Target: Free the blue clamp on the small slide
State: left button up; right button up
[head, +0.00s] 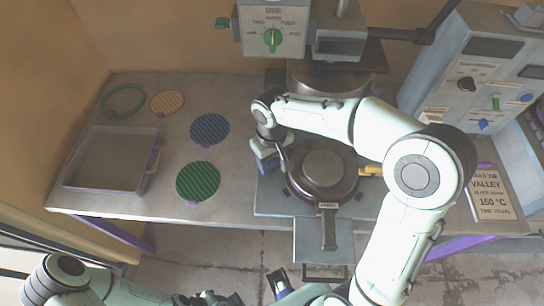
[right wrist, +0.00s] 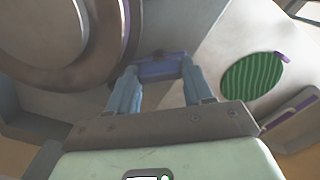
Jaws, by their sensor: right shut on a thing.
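The blue clamp (head: 266,163) is at the left side of the round mould (head: 322,170) on the grey press base plate (head: 285,203). My right gripper (head: 268,145) reaches down to it from above, its arm crossing over the mould. In the right wrist view, the gripper's two fingers (right wrist: 160,75) are on either side of the blue-violet clamp (right wrist: 162,68) and shut on it. Whether the clamp is loose from the slide cannot be told. My left arm shows at the bottom left of the head view, but its jaws are not clear.
A yellow clamp (head: 370,171) is right of the mould. A grey tray (head: 112,188) and several coloured discs, including a green one (head: 198,181), lie on the left of the table. A control box (head: 478,65) and a sign (head: 493,195) are at the right.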

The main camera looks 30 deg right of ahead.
aim_at(272, 162)
jog(key=n+p, duration=0.1)
jog(key=n, duration=0.4)
jog(key=shift+r+n, duration=0.15)
jog(key=shift+n, duration=0.15)
pick_arm(q)
jog(key=r, duration=0.1)
jog(key=w+r+p, duration=0.1)
jog(key=r, duration=0.1)
jog(key=shift+w, duration=0.25)
pick_arm(e)
jog(key=n, duration=0.4)
jog(key=shift+n, duration=0.7)
jog(key=o, duration=0.8)
jog(key=shift+c, duration=0.2)
pick_arm(q)
jog(key=shift+w+r+p, duration=0.75)
jog(key=shift+r+p, duration=0.35)
pick_arm(e)
notch_tip(272, 162, up, 13)
